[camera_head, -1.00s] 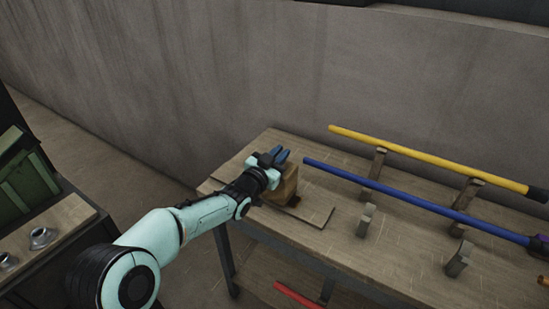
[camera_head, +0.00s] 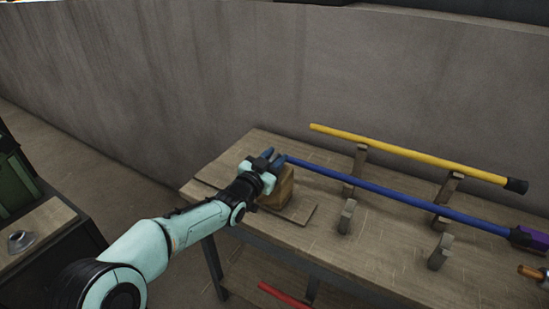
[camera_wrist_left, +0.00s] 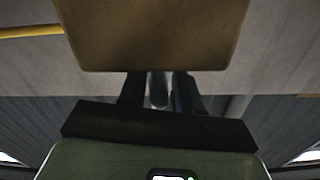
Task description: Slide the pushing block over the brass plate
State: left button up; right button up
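A wooden block (camera_head: 282,190), apparently the pushing block, stands upright on a thin wooden board (camera_head: 303,212) at the table's left end. It also fills the top middle of the left wrist view (camera_wrist_left: 152,35). My left gripper (camera_head: 272,158) is at the block's upper left side in the head view, with its blue fingertips slightly apart. Contact with the block cannot be made out. No brass plate can be made out. My right gripper is not in view.
A blue stick (camera_head: 400,198) and a yellow stick (camera_head: 420,157) lie on wooden supports (camera_head: 347,215) on the table (camera_head: 385,255). The blue stick's left end is close to my fingertips. A red stick (camera_head: 282,293) is lower down. A wall (camera_head: 200,80) stands behind.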

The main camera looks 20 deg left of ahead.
pick_arm(q)
jog(key=shift+r, duration=0.1)
jog(key=shift+s, duration=0.3)
jog(key=s+a, duration=0.1)
jog(key=s, duration=1.1)
jog(key=shift+s, duration=0.4)
